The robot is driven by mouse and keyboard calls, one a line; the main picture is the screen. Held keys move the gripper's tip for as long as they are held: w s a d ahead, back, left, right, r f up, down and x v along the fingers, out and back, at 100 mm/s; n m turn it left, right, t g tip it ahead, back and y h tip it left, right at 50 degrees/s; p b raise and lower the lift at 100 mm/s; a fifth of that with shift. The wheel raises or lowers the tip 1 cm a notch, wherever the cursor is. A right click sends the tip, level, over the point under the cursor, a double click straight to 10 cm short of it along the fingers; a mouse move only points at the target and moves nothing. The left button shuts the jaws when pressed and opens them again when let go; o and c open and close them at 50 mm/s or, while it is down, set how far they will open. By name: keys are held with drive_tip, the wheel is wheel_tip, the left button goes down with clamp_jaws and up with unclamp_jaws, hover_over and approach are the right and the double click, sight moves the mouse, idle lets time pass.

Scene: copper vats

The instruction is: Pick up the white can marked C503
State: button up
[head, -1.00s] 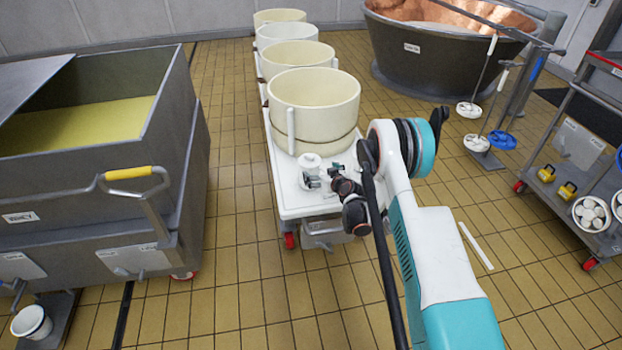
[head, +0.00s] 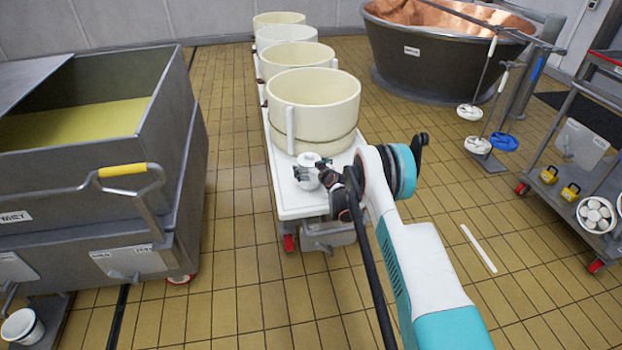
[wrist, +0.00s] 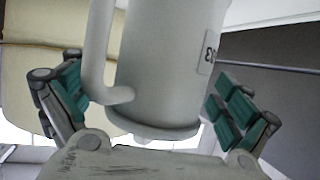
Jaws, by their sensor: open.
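The white can (head: 306,170) stands on the front end of the long white cart (head: 300,203), just in front of the nearest cream tub. In the wrist view the can (wrist: 170,70) is large and central, with its handle on the left and a label ending in 3 at its right edge; the rest of the marking is hidden. My gripper (head: 322,174) is at the can's right side in the head view. In the wrist view its green-padded fingers (wrist: 155,100) are spread on both sides of the can. A gap shows between the right pads and the can.
Several cream tubs (head: 312,105) stand in a row on the cart behind the can. A grey vat (head: 100,215) with a yellow handle is at left. A copper-lined vat (head: 430,60) and a tool trolley (head: 575,150) are at right. Tiled floor lies between.

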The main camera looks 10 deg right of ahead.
drive_tip(key=c, duration=1.6)
drive_tip(key=shift+o, duration=0.2)
drive_tip(key=shift+r, duration=0.15)
